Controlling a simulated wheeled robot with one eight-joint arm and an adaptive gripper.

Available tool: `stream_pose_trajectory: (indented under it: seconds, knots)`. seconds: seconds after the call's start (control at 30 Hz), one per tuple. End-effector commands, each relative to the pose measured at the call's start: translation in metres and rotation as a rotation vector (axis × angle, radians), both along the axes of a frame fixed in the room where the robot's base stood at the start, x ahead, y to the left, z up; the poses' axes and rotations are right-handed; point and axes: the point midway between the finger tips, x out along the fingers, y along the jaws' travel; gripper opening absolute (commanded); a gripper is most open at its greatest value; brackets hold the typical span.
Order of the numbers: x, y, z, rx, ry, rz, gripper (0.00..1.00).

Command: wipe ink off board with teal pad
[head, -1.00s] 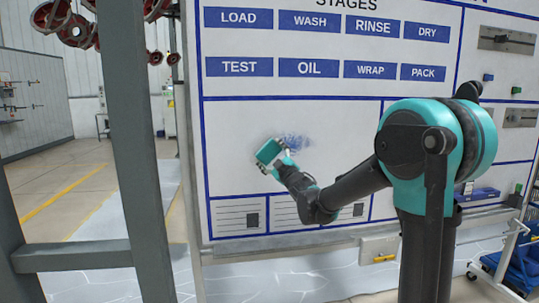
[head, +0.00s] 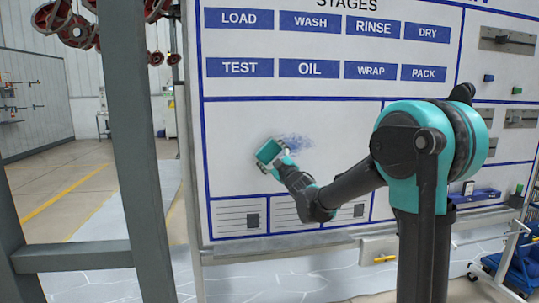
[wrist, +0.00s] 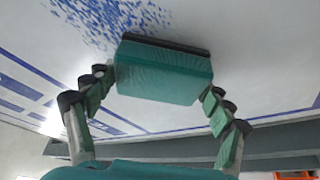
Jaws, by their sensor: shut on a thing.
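The teal pad (wrist: 165,75) is a block with a dark face strip turned to the board. My gripper (wrist: 162,82) is shut on the pad, one finger at each side. In the head view my gripper (head: 283,163) holds the pad (head: 269,152) at the left edge of the ink, at or very near the board surface; I cannot tell if it touches. The blue speckled ink (head: 298,142) shows just right of the pad on the white board (head: 340,180). In the wrist view the ink (wrist: 118,22) lies above and to the left of the pad.
Blue stage labels fill the upper board. A grey post (head: 140,150) stands at left. A blue cart (head: 520,262) stands at lower right.

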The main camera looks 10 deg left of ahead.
Motion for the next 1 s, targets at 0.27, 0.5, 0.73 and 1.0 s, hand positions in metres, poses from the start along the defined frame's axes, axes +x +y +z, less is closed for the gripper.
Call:
stream_pose_trajectory:
  seconds: [0.27, 0.5, 0.73, 1.0]
  knots:
    - [0.005, 0.001, 0.0, 0.0, 0.0, 0.0, 0.47]
    - [0.008, 0.0, 0.0, 0.001, -0.001, -0.001, 0.47]
    - [0.011, -0.017, 0.0, -0.001, 0.0, -0.002, 0.47]
    - [0.014, -0.032, 0.0, 0.0, 0.0, -0.001, 0.47]
